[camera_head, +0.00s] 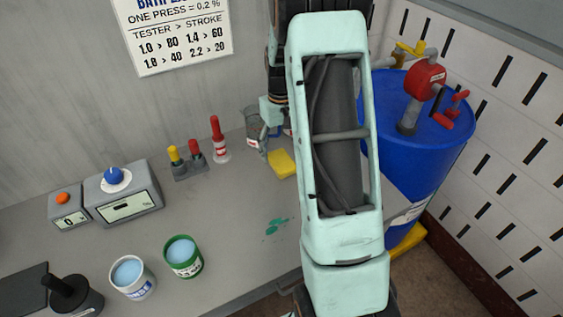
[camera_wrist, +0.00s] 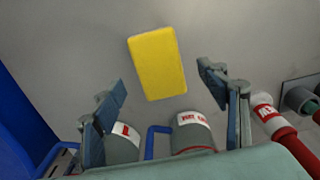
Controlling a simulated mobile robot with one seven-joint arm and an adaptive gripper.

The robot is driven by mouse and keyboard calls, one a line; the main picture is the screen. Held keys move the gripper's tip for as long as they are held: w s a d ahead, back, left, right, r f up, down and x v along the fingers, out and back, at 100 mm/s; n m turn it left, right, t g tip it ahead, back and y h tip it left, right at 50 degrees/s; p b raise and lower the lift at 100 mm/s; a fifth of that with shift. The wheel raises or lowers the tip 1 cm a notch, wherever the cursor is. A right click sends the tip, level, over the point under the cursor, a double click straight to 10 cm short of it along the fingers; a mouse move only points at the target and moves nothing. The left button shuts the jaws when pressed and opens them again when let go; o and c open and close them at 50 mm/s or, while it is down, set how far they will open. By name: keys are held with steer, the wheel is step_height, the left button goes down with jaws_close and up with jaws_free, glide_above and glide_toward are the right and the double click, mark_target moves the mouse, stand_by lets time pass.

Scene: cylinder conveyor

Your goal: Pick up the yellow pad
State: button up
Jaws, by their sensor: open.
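The yellow pad (camera_head: 283,164) lies flat on the grey table near the back wall in the head view, left of my arm. In the wrist view the yellow pad (camera_wrist: 157,63) is a slightly tilted rectangle, ahead of and between my fingers. My gripper (camera_wrist: 165,88) is open and empty, with one finger on each side of the view and the pad not touched. In the head view my gripper (camera_head: 270,130) shows only partly beside the pad, with my arm link covering much of that area.
A cup (camera_head: 253,124) stands close to the pad. A red bottle (camera_head: 219,140) and a small holder (camera_head: 189,165) stand to its left. A blue drum (camera_head: 415,125) is at the right. Green and white tins (camera_head: 184,258) stand nearer the front.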

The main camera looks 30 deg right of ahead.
mark_target(281, 160)
steer(key=shift+f, duration=1.9)
steer(key=c, duration=1)
steer(key=shift+d+r, duration=0.1)
steer(key=shift+r, duration=0.65)
steer(key=shift+s+a+r+b, duration=0.3)
steer(key=shift+s+a+r, duration=0.95)
steer(key=shift+a+r, duration=0.7)
steer(key=shift+s+a+r+b, duration=0.25)
steer(key=shift+s+a+r, duration=1.05)
steer(key=shift+a+r, duration=0.7)
steer(key=shift+s+a+r+b, duration=0.3)
steer(key=shift+s+a+r, duration=0.95)
steer(key=shift+a+r, duration=0.7)
